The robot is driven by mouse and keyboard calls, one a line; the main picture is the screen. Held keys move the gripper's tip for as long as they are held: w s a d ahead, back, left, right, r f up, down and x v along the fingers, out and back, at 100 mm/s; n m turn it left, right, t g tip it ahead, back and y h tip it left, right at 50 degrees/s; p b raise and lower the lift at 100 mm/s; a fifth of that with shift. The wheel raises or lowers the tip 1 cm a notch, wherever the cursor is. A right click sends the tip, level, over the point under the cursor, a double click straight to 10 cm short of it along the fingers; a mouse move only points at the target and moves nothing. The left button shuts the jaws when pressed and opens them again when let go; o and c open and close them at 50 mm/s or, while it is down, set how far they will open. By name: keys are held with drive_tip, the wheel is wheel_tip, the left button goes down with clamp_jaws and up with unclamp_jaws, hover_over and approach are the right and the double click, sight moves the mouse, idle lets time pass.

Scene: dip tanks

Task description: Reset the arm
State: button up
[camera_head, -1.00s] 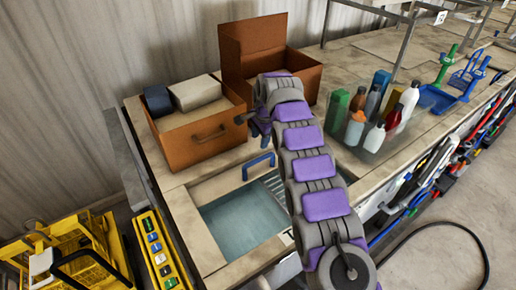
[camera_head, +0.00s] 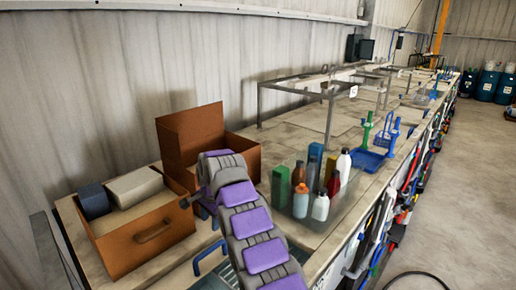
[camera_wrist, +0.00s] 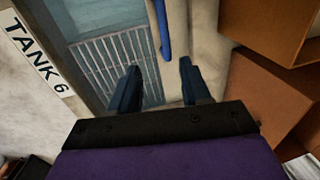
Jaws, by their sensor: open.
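My purple and grey arm reaches over the counter in the head view, its far end beside the brown boxes. My gripper (camera_wrist: 158,88) shows in the wrist view with its two dark fingers apart and nothing between them. It is above the edge of a tank (camera_wrist: 118,62) with a metal grating inside, beside a blue handle (camera_wrist: 163,30). A label reading "TANK 6" (camera_wrist: 36,57) lies on the left of that view. In the head view my arm hides most of the tank and the fingertips are hard to make out.
An open brown box (camera_head: 142,240) holds a dark block and a pale block. Another brown box (camera_head: 190,131) stands behind it. Several bottles (camera_head: 320,207) stand right of my arm, with a blue tray (camera_head: 368,160) beyond. Open floor (camera_head: 465,200) lies right of the counter.

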drive_tip(key=s+d+r+n+g+h+b, duration=0.15)
drive_tip(key=s+d+b, duration=0.25)
drive_tip(key=s+d, duration=0.7)
drive_tip(key=s+d+r+n+b, duration=0.2)
drive_tip(key=s+d+b, duration=0.35)
drive_tip(key=d, duration=0.85)
drive_tip(key=s+d+f+n+b, duration=0.1)
drive_tip(key=s+d+f, duration=0.2)
drive_tip(key=s, duration=0.8)
drive_tip(key=s+d+f+n+g+b, duration=0.1)
drive_tip(key=s+d+f, duration=0.3)
drive_tip(key=s, duration=0.7)
drive_tip(key=s+d+f+n+b, duration=0.2)
drive_tip(key=s+f, duration=0.4)
drive_tip(key=s, duration=0.5)
drive_tip(key=shift+s+d+f+g+b, duration=0.3)
drive_tip(key=shift+s+d+f+g, duration=0.05)
drive_tip(key=shift+d, duration=0.45)
